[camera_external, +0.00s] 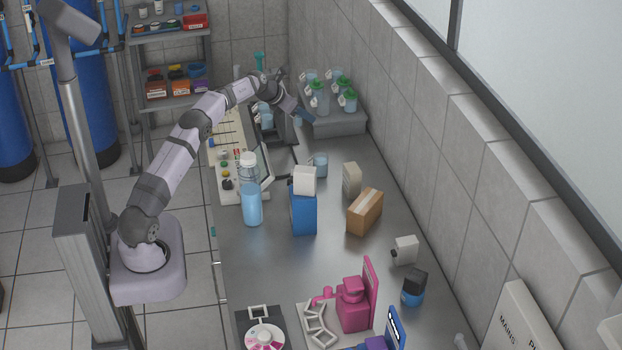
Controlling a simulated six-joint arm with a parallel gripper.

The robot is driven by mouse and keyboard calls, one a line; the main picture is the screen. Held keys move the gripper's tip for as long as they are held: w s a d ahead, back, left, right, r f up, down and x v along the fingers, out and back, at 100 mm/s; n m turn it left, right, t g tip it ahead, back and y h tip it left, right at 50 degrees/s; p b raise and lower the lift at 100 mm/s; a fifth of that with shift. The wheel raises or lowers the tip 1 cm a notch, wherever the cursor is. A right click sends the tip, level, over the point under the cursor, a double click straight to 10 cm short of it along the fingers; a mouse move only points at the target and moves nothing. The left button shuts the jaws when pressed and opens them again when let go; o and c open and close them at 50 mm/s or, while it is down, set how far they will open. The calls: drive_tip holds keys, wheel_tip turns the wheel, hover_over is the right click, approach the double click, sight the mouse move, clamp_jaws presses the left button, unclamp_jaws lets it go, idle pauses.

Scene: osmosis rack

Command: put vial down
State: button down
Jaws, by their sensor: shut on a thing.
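My gripper (299,108) is at the far end of the bench, just left of a grey raised rack (338,126). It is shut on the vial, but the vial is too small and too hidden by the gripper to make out. Several clear containers with light blue liquid stand on the rack, some with green caps, such as the one at the front right (350,101). A similar container with blue liquid (266,117) shows behind my wrist, left of the gripper.
A clear bottle of blue liquid (251,203), a blue box with a white top (303,209), a small beaker (320,164) and a cardboard box (365,211) stand mid-bench. A pink device (352,307) is nearer. The wall bounds the right side. Bare metal bench (275,270) lies between.

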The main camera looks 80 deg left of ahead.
drive_tip(key=shift+f+p, duration=0.6)
drive_tip(key=shift+f, duration=5.7)
drive_tip(key=shift+f, duration=0.15)
drive_tip(key=c, duration=1.6)
unclamp_jaws()
drive_tip(key=shift+r, duration=0.2)
drive_tip(key=shift+s+d+r, duration=0.15)
drive_tip(key=shift+s+r, duration=0.15)
drive_tip(key=shift+r, duration=0.05)
drive_tip(key=b+v, duration=0.2)
drive_tip(key=v, duration=0.9)
drive_tip(key=shift+d+b, duration=0.1)
drive_tip(key=shift+b, duration=0.3)
